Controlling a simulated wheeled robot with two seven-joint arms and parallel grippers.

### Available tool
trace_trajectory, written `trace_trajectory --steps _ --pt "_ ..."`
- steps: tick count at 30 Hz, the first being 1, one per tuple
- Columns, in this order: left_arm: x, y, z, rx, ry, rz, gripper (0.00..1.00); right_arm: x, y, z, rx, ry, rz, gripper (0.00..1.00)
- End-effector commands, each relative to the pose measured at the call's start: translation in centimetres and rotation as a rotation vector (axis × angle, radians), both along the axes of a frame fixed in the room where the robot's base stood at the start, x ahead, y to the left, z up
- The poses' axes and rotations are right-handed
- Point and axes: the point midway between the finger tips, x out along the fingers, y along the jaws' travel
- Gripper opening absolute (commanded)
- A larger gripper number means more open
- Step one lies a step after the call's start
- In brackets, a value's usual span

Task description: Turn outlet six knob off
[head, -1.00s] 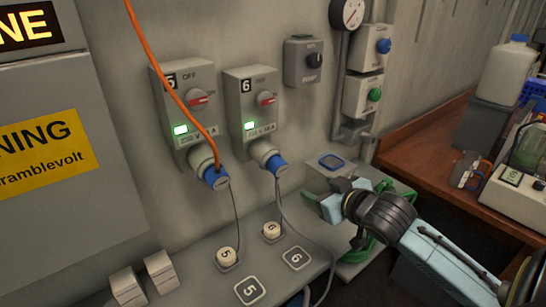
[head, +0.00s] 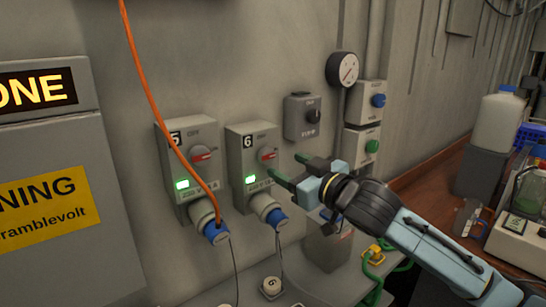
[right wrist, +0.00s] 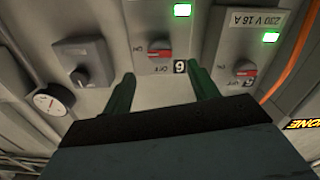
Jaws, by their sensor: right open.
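Outlet six (head: 241,172) is a grey wall box marked 6 with a lit green light. Its round knob (head: 267,154) has a red bar and sits on the upper right of the box face. My right gripper (head: 286,166) is open, its two dark green fingers pointing at the box just right of and below the knob. In the right wrist view the box is upside down, and the knob (right wrist: 160,48) lies beyond the gap between the fingertips (right wrist: 160,72), apparently untouched. A blue plug (head: 269,211) is in the socket below. My left gripper is not in view.
Outlet five (head: 190,171), with a similar red-barred knob and an orange cable (head: 168,120), is just left. A grey box with a black knob (head: 302,117), a gauge (head: 342,69) and boxes with blue and green knobs are to the right.

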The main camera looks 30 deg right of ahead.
Motion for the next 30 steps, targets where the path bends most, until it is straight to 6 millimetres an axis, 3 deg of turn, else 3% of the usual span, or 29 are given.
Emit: trace_trajectory --steps 12,25,30 --pt "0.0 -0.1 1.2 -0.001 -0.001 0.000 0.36 5.5 0.4 0.1 0.000 0.000 -0.001 0.59" --pt "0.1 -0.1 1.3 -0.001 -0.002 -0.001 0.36 6.4 0.5 0.0 -0.001 0.001 0.000 0.59" --pt "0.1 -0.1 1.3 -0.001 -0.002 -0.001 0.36 6.3 0.5 0.0 -0.001 0.001 0.000 0.40"
